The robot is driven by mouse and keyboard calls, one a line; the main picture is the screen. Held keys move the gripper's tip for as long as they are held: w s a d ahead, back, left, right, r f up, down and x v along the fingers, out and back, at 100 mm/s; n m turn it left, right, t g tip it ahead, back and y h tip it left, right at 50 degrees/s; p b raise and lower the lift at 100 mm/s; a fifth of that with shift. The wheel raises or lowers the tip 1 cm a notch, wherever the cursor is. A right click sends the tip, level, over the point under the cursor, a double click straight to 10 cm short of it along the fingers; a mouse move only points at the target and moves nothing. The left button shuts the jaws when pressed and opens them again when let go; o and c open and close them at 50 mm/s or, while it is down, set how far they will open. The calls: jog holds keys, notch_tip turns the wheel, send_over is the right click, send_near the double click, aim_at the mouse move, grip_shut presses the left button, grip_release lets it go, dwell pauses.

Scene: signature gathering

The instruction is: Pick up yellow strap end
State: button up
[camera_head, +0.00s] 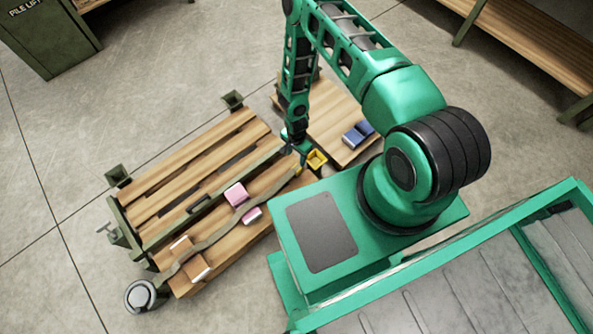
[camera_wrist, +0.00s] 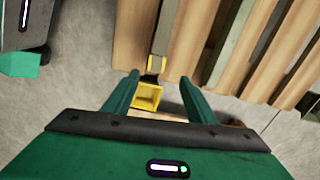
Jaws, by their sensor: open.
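The yellow strap end (camera_head: 316,159) shows in the head view at the right end of the slatted wooden pallet, just beside my gripper (camera_head: 293,147). In the wrist view the yellow strap end (camera_wrist: 148,96) is a hollow, box-like yellow piece at the end of a strap. It appears between the two green fingers of my gripper (camera_wrist: 157,90), closer to the left finger. The fingers are spread, and I cannot tell whether either touches it. The grey-olive strap (camera_head: 217,233) runs across the pallet toward the lower left.
A pink block (camera_head: 236,194) and a tan block (camera_head: 195,268) lie along the strap on the pallet (camera_head: 190,160). A second wooden platform (camera_head: 335,108) holds a blue object (camera_head: 357,134). Open floor lies at the left.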

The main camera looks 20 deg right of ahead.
send_over(297, 167)
jog(key=f, duration=0.5)
jog(key=shift+w+a+f, duration=0.15)
jog(key=shift+a+f, duration=0.05)
jog(key=shift+f, duration=0.05)
jog(key=shift+s+d+f, duration=0.1)
jog(key=shift+s+f, duration=0.05)
jog(key=shift+f, duration=1.3)
jog(key=shift+s+d+f, duration=0.1)
jog(key=shift+f, duration=1.35)
jog(key=c, duration=1.2)
